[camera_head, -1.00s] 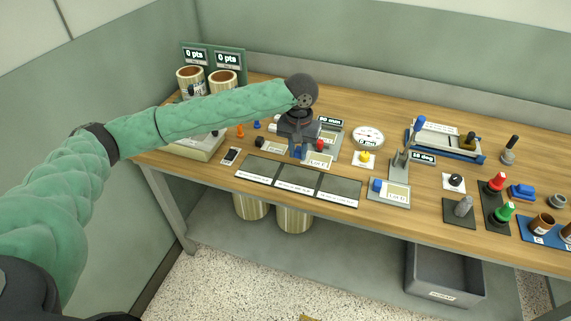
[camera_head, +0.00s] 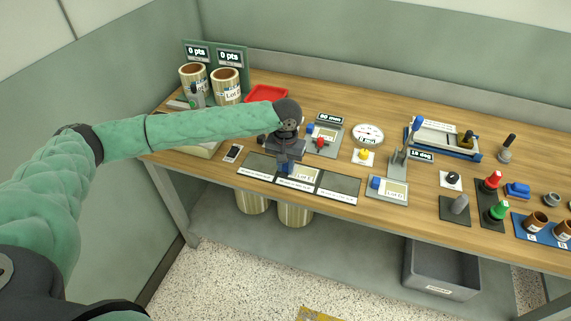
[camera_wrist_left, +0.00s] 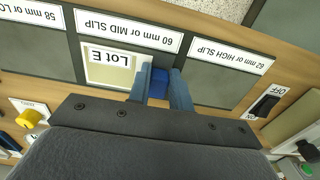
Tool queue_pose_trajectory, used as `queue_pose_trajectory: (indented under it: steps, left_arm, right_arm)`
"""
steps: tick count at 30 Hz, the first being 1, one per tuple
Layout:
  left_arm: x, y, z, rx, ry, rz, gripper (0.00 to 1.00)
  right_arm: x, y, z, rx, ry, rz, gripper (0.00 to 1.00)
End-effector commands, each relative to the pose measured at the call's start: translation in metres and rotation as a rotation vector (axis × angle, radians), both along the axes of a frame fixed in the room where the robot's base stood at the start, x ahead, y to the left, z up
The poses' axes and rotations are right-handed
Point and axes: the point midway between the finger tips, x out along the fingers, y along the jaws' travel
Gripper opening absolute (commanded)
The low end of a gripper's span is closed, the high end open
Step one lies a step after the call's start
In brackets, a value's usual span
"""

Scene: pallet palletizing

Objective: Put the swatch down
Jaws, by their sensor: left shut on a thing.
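The swatch (camera_head: 306,173) is a pale card marked Lot E with a blue grip block (camera_wrist_left: 158,82). My left gripper (camera_head: 286,168) is shut on that block; in the left wrist view its two fingers (camera_wrist_left: 160,90) press on either side of it. The card (camera_wrist_left: 108,66) lies over the middle of three dark panels, the one labelled 60 mm or MID SLIP (camera_wrist_left: 128,32). I cannot tell whether the card touches the panel. My gripper hides part of the card and panel in the head view. My right gripper is not in view.
The left panel (camera_head: 258,162) and the right panel (camera_head: 340,185) are bare. Another card with a blue block (camera_head: 388,188) lies to the right. A red tray (camera_head: 267,94) and two Lot-type cans (camera_head: 227,88) stand behind.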

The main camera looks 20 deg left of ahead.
Motion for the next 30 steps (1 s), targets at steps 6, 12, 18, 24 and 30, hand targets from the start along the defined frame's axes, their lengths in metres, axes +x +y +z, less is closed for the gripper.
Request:
queue_pose_trajectory:
  steps: [6,12,18,24,30]
  left_arm:
    - [0.0,0.0,-0.002,0.0,0.0,0.0,0.0]
    - [0.0,0.0,-0.002,0.0,0.0,0.0,0.42]
    - [0.0,0.0,-0.002,0.0,0.0,0.0,0.42]
    - [0.001,0.0,0.009,0.001,-0.001,0.001,0.42]
    - [0.001,0.0,0.045,0.0,-0.004,0.0,0.42]
  right_arm:
    - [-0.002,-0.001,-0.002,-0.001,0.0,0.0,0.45]
    - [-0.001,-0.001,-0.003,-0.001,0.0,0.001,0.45]
    - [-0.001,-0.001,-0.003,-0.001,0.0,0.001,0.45]
    - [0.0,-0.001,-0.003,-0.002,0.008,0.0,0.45]
    - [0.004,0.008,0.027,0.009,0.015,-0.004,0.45]
